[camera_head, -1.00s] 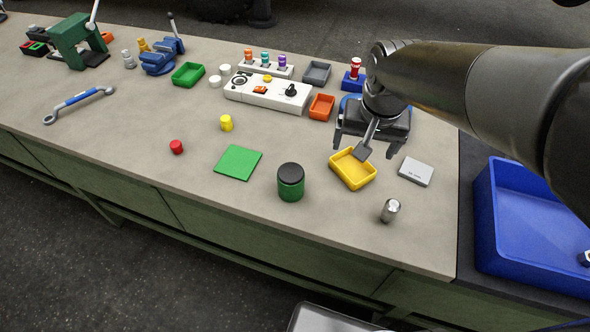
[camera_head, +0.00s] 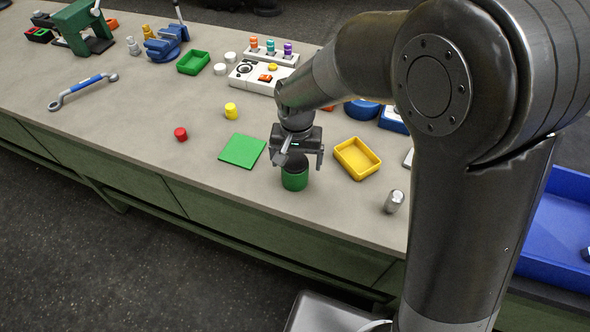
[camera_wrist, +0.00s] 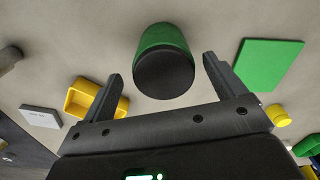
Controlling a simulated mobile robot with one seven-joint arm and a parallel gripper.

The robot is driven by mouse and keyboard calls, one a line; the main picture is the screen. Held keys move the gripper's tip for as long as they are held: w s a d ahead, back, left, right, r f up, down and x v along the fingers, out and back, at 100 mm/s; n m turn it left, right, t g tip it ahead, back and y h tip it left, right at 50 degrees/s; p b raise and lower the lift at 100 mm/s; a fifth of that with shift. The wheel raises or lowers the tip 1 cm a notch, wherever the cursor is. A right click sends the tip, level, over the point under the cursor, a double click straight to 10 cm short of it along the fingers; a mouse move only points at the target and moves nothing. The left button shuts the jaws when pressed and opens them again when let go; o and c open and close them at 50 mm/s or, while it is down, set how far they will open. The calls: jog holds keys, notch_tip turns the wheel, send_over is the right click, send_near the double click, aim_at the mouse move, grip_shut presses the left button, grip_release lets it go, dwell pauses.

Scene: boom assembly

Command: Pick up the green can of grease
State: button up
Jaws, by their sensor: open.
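The green can of grease (camera_head: 295,180) stands upright on the workbench, its dark lid mostly hidden behind my gripper in the head view. In the wrist view the can (camera_wrist: 165,62) shows its black lid and green side, roughly midway between my two fingers. My gripper (camera_head: 297,160) is directly over the can in the head view. In the wrist view my gripper (camera_wrist: 160,75) is open, with a gap on each side of the can; no finger visibly touches it.
A yellow tray (camera_head: 357,158) is just right of the can, and a green square mat (camera_head: 242,151) lies to its left. A metal cylinder (camera_head: 394,201) stands to the right. A red cap (camera_head: 181,134) and a yellow cylinder (camera_head: 231,110) lie farther left.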

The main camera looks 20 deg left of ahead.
jog(key=shift+w+a+f, duration=0.1)
jog(key=shift+f, duration=1.25)
jog(key=shift+w+a+f, duration=0.1)
jog(key=shift+f, duration=1.25)
jog(key=shift+c, duration=0.3)
jog(key=c, duration=1.2)
